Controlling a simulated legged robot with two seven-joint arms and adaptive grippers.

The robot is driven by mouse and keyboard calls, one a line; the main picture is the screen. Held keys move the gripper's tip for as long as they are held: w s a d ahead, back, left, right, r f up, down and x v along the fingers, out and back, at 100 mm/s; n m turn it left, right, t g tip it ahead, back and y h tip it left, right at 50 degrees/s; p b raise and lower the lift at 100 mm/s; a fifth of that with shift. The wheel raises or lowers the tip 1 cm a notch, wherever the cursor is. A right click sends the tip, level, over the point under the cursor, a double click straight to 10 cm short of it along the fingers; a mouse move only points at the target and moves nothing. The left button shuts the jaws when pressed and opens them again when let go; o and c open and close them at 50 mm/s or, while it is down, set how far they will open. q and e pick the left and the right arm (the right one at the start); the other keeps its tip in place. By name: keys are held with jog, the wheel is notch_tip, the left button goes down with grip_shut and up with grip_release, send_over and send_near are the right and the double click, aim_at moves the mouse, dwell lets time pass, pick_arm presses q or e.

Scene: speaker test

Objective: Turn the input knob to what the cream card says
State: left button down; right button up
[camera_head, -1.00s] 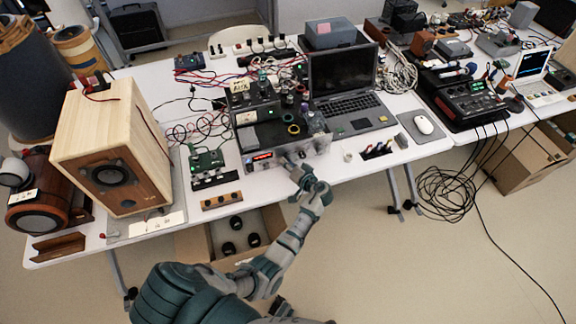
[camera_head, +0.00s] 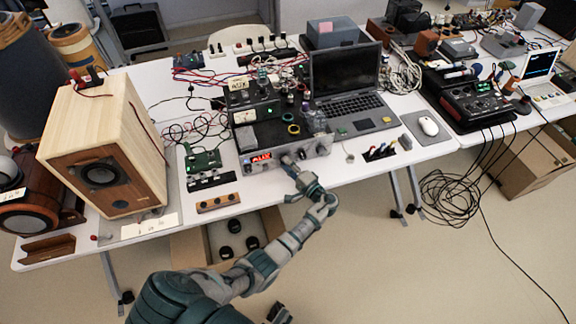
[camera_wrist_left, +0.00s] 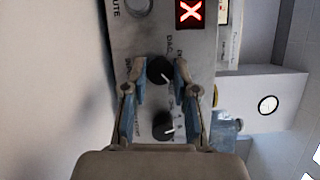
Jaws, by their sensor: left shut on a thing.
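My left gripper (camera_head: 290,166) is at the front panel of the silver amplifier (camera_head: 318,148), below the black unit. In the left wrist view its two fingers (camera_wrist_left: 160,88) are closed around a black knob (camera_wrist_left: 160,70) with a white pointer line. A label reading DAC is near this knob; other labels are partly hidden. A second black knob (camera_wrist_left: 163,126) sits between the fingers and the palm. A red display (camera_wrist_left: 190,12) shows an X; in the head view it shows red letters (camera_head: 261,158). My right gripper is not visible.
A wooden speaker (camera_head: 135,130) stands at left. A laptop (camera_head: 345,85) and a white mouse (camera_head: 428,126) are at right. A small wooden block (camera_head: 218,202) lies at the front table edge. An open box with black items (camera_head: 232,225) is under the table.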

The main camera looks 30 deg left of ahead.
pick_arm(q)
jog(key=shift+w+m+t+y, duration=0.1)
jog(key=shift+m+t+y, duration=0.25)
jog(key=shift+m, duration=0.65)
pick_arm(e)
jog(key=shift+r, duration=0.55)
pick_arm(q)
jog(key=c, duration=1.1)
grip_release()
jog(key=shift+o, duration=1)
jog(key=shift+w+f, duration=0.1)
jog(key=shift+f, duration=0.1)
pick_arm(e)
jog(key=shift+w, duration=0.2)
pick_arm(q)
jog(key=shift+d, duration=0.25)
jog(key=v, duration=1.1)
jog(key=shift+d, duration=0.35)
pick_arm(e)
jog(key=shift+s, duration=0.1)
pick_arm(q)
jog(key=shift+f, duration=0.1)
